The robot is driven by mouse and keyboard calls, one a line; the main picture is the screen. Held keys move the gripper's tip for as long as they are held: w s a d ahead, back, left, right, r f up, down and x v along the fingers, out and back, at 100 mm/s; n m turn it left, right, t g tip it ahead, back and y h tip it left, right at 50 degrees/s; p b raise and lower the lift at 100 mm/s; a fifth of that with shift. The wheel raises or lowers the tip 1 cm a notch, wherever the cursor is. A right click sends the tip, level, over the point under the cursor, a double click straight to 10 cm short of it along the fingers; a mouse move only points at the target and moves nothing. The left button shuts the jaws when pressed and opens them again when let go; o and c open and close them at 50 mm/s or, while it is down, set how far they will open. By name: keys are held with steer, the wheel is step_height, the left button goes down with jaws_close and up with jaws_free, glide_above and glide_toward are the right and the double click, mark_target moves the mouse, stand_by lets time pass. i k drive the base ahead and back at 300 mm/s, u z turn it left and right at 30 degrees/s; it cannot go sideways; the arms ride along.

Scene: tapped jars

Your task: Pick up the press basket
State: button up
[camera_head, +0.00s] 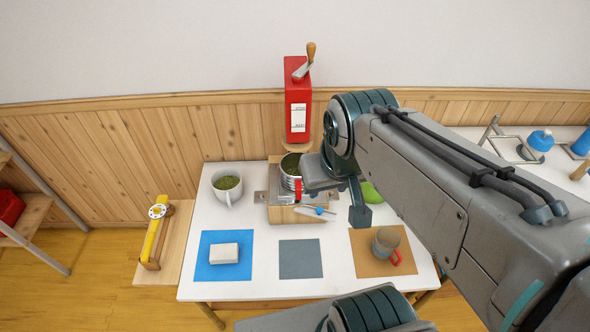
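What looks like the press basket is a metal cylinder (290,172) with green contents and a red part at its lower right side. It sits on a wooden block with metal plates (282,213) at the back middle of the white table. My gripper (334,192) is right beside it, on its right, at the end of my arm. A dark finger hangs down at its right side. Whether the fingers are apart or touch the cylinder cannot be made out. My arm hides part of the table behind the gripper.
A red crank grinder (298,108) stands behind. A white cup of green matter (227,186) is at left. In front are a blue mat (208,270) with a white block (224,253), a bare grey mat (300,259), and a brown mat (364,262) with a red-handled mug (386,242).

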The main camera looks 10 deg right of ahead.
mark_target(290, 177)
steer(key=z, duration=0.55)
steer(key=k, duration=1.3)
steer(key=u, duration=0.1)
steer(key=i, duration=0.6)
steer(key=u, duration=1)
steer(key=i, duration=0.45)
steer(key=u, duration=0.1)
